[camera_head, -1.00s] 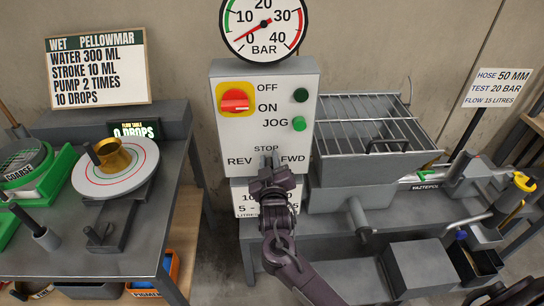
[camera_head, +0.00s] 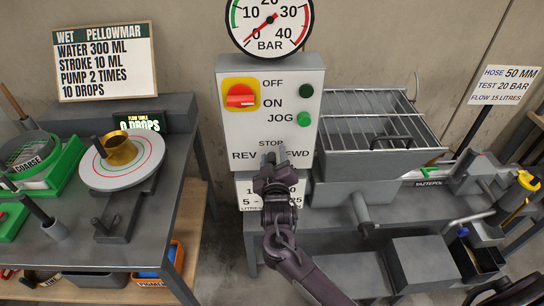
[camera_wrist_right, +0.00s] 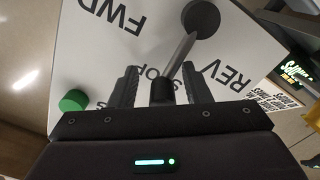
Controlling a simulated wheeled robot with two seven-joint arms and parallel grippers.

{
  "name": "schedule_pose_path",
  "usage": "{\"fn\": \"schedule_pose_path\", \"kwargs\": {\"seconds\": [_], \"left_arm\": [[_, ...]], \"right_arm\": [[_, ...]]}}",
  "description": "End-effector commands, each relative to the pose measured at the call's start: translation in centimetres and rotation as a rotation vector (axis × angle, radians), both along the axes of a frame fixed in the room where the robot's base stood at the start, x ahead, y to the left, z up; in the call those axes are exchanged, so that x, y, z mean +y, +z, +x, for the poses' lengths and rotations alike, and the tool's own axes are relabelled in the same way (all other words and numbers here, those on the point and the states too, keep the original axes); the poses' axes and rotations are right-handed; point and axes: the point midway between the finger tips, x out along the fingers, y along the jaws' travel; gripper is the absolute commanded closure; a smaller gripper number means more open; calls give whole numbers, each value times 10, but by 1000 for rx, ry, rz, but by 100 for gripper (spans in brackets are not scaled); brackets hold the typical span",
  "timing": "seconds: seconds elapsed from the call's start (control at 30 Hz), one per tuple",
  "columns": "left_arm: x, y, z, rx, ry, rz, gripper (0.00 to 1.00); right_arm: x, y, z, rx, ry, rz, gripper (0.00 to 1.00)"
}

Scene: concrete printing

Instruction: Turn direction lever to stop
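The control panel (camera_head: 236,135) carries the labels STOP, REV and FWD on its lower part. My right gripper (camera_head: 274,158) is in front of these labels and hides the direction lever in the head view. In the right wrist view the lever (camera_wrist_right: 181,52) is a grey rod running from a dark round hub (camera_wrist_right: 201,18) to a black end near the word STOP. The two fingers of my right gripper (camera_wrist_right: 160,88) stand on either side of this black end, with gaps visible, so it looks open. My left gripper is not in view.
Above the labels are a red rotary switch (camera_head: 240,97) and a green JOG button (camera_head: 304,119). A pressure gauge (camera_head: 270,20) tops the panel. A hopper with a wire grid (camera_head: 370,115) stands close at the right. A flow table (camera_head: 122,178) is on the left bench.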

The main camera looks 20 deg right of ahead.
Motion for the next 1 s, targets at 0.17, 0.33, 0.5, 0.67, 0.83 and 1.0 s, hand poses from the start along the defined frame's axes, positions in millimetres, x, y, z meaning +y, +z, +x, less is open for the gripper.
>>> {"fn": "schedule_pose_path", "kwargs": {"seconds": [0.17, 0.33, 0.5, 0.67, 0.83, 1.0], "left_arm": [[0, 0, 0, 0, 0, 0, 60], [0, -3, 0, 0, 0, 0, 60], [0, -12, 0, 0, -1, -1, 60], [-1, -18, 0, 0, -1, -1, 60], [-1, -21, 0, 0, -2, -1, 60], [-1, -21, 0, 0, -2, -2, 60]], "right_arm": [[2, 3, 1, -6, 5, 2, 57], [5, 1, -7, -7, 6, 4, 57], [11, -1, -34, -4, 5, 6, 57], [17, 0, -59, -4, 3, 5, 57], [21, 1, -73, -5, 2, 4, 57], [21, 2, -75, -5, 1, 3, 57]]}}
